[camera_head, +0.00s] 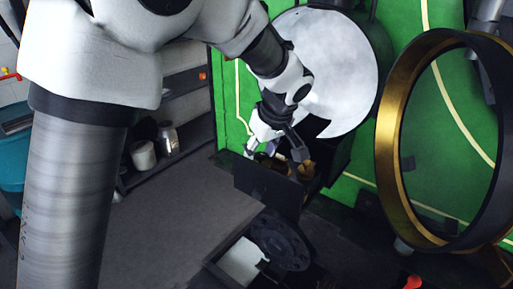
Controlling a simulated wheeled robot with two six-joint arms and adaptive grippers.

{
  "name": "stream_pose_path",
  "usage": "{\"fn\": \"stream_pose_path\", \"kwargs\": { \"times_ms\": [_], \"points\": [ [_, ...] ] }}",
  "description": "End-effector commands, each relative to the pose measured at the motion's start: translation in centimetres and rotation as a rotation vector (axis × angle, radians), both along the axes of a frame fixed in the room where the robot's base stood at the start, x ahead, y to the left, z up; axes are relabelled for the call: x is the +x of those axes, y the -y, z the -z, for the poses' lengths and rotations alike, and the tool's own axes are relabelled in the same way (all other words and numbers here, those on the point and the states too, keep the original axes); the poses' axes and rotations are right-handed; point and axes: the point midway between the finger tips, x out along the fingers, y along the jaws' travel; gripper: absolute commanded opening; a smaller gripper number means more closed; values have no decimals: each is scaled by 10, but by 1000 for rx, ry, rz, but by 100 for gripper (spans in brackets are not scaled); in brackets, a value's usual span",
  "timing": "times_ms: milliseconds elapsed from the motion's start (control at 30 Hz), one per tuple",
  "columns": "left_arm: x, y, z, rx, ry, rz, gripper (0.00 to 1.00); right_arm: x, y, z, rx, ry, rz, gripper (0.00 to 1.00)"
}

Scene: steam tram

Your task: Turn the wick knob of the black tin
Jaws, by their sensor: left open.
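My left gripper (278,150) is in the middle of the head view, pointing down, with its fingers apart. Its fingertips are close above a dark, flat-sided thing (268,190) that may be the black tin. Small brass-coloured parts (307,172) show beside the right fingertip. I cannot tell whether one of them is the wick knob, or whether the fingers touch anything. The gripper and the dark front face hide part of this spot. My right gripper is not in view.
A green panel (448,110) with yellow lines stands behind. A pale round disc (325,75) is close above the gripper. A large black and brass ring (388,150) stands at right. A grey flat surface (185,220) lies front left. Shelves at left hold a white pot (143,155).

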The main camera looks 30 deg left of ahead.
Motion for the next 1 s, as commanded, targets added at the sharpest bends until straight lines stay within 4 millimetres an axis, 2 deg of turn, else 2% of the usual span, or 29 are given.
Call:
{"fn": "stream_pose_path", "kwargs": {
  "times_ms": [267, 300, 433, 767, 1000],
  "points": [
    [1, -1, 6, 2, 0, 1, 50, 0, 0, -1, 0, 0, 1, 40],
    [1, -1, 6, 2, 0, 1, 47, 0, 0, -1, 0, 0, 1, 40],
    [1, -1, 6, 2, 1, 1, 1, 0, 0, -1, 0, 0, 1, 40],
    [1, -4, 7, -2, 1, -9, 0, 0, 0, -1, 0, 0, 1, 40],
    [2, -5, 8, -1, 2, -81, 0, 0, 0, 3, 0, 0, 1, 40]
  ]
}}
